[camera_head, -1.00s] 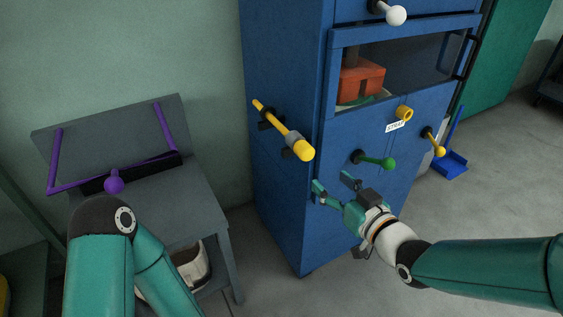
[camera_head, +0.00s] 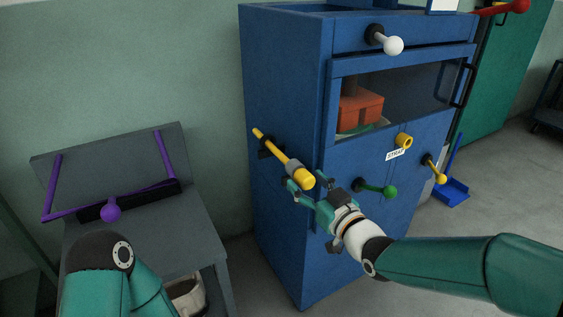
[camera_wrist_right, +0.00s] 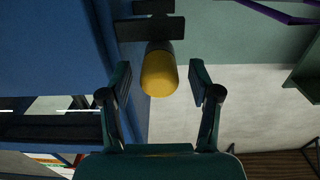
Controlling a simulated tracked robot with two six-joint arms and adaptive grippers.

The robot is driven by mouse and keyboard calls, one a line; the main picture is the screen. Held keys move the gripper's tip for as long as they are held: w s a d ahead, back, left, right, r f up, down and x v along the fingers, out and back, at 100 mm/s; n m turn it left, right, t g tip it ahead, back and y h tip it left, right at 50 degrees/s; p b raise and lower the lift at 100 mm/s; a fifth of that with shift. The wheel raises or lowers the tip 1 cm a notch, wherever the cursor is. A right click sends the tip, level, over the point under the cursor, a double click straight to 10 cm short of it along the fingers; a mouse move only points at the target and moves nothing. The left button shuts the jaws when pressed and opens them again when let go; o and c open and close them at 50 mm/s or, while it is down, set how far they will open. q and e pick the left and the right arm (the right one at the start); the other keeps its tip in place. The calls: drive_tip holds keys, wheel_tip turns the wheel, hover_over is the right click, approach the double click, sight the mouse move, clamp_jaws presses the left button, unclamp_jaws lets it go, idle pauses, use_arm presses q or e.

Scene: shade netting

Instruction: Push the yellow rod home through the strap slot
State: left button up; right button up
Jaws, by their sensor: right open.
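The yellow rod (camera_head: 306,180) sits in dark brackets on the left side of the blue cabinet, with a grey collar near its thick front end. In the right wrist view the rod's rounded yellow end (camera_wrist_right: 159,75) lies between and just beyond my open fingertips. My right gripper (camera_head: 312,189) is open at the rod's front end, and it also shows in the right wrist view (camera_wrist_right: 158,80). I cannot tell whether a finger touches the rod. A yellow ring (camera_head: 404,141) sits on the cabinet front above a label (camera_head: 396,155) reading STRAP. My left gripper is out of view.
The blue cabinet (camera_head: 285,90) carries a white knob (camera_head: 393,46), a green knob (camera_head: 389,191) and a yellow-knobbed lever (camera_head: 440,178) on its front. An orange block (camera_head: 360,110) is behind its window. A grey stand (camera_head: 165,230) with a purple frame (camera_head: 111,212) is at left.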

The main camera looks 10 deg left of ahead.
drive_tip(key=shift+w+a, duration=0.25)
drive_tip(key=shift+w, duration=0.05)
drive_tip(key=shift+b, duration=0.4)
idle(0.3)
drive_tip(key=shift+r, duration=0.1)
clamp_jaws()
